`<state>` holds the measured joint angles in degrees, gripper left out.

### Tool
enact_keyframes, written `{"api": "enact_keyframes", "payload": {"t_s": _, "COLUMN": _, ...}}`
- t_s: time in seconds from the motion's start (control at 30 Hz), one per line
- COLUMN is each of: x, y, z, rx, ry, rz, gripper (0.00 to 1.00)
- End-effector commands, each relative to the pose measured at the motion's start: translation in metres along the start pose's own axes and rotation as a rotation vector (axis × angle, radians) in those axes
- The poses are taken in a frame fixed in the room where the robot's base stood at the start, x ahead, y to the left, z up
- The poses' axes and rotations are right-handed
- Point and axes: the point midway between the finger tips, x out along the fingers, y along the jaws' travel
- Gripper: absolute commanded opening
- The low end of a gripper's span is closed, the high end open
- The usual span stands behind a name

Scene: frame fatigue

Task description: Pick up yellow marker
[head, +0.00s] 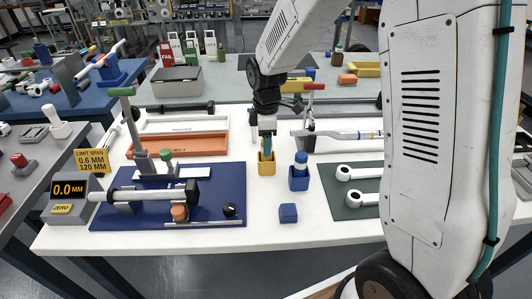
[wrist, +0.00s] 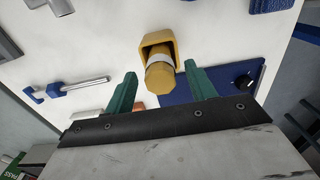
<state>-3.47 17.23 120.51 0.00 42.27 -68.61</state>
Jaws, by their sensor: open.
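The yellow marker (wrist: 160,76) stands in a small yellow holder (wrist: 146,42), with a pale band between its yellow end and the holder. In the wrist view it lies between and slightly beyond the tips of my gripper (wrist: 160,72). The green fingers are spread open, one on each side, with visible gaps and no contact. In the head view my gripper (head: 267,148) points down over the yellow holder (head: 267,168) on the white table, and hides most of the marker.
A blue holder with a blue-capped marker (head: 301,158) stands just right of the yellow holder. A blue block (head: 288,213) lies in front. A blue mat (head: 230,175) with a rod fixture lies left; a dark green mat with wrenches (head: 352,198) lies right.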

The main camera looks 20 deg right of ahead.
Motion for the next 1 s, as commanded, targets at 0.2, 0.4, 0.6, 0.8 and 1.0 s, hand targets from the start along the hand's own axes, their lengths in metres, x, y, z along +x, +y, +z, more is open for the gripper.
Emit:
{"api": "enact_keyframes", "payload": {"t_s": 0.2, "x": 0.018, "y": 0.000, "z": 0.000, "rx": 0.001, "ry": 0.000, "rz": 0.000, "gripper": 0.55}}
{"api": "enact_keyframes", "payload": {"t_s": 0.4, "x": 0.018, "y": 0.000, "z": 0.001, "rx": 0.001, "ry": 0.000, "rz": 0.001, "gripper": 0.53}}
{"api": "enact_keyframes", "payload": {"t_s": 0.6, "x": 0.018, "y": 0.000, "z": 0.001, "rx": 0.002, "ry": 0.000, "rz": 0.001, "gripper": 0.07}}
{"api": "enact_keyframes", "payload": {"t_s": 0.8, "x": 0.018, "y": 0.000, "z": 0.001, "rx": 0.001, "ry": 0.000, "rz": 0.001, "gripper": 0.07}}
{"api": "enact_keyframes", "payload": {"t_s": 1.0, "x": 0.002, "y": 0.001, "z": 0.000, "rx": 0.001, "ry": 0.002, "rz": 0.004, "gripper": 0.07}}
